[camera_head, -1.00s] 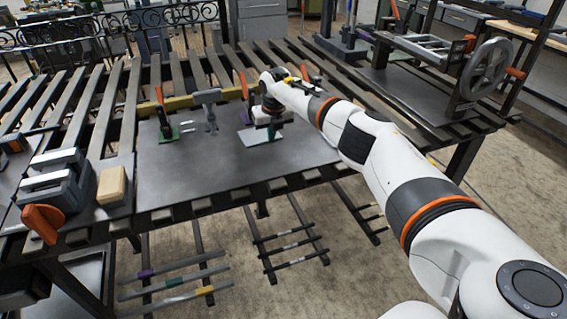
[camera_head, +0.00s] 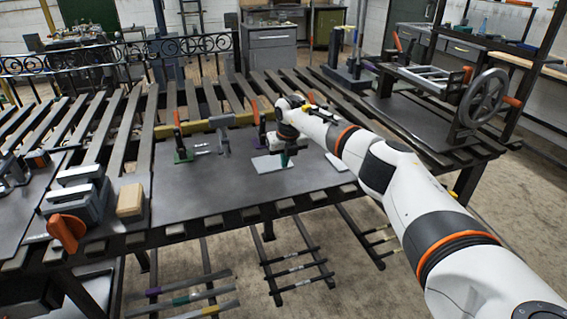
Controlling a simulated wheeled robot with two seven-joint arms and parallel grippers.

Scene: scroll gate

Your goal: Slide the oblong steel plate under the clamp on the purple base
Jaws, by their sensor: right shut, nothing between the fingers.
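The pale oblong steel plate (camera_head: 267,166) lies flat on the dark work surface. The clamp on the purple base (camera_head: 263,140) stands just behind it, with an upright red handle (camera_head: 256,112); my right arm partly covers the base. I cannot tell whether the plate's far edge is under the clamp. My right gripper (camera_head: 284,160) points down at the plate's right part, shut with nothing between its fingers. Whether it touches the plate is too small to tell. My left gripper is not in view.
A clamp on a green base (camera_head: 182,154) and a grey upright bracket (camera_head: 225,140) stand to the left. A grey vise (camera_head: 80,195) and a tan block (camera_head: 130,200) sit at the left. A handwheel frame (camera_head: 485,97) stands at the right. The front middle of the surface is clear.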

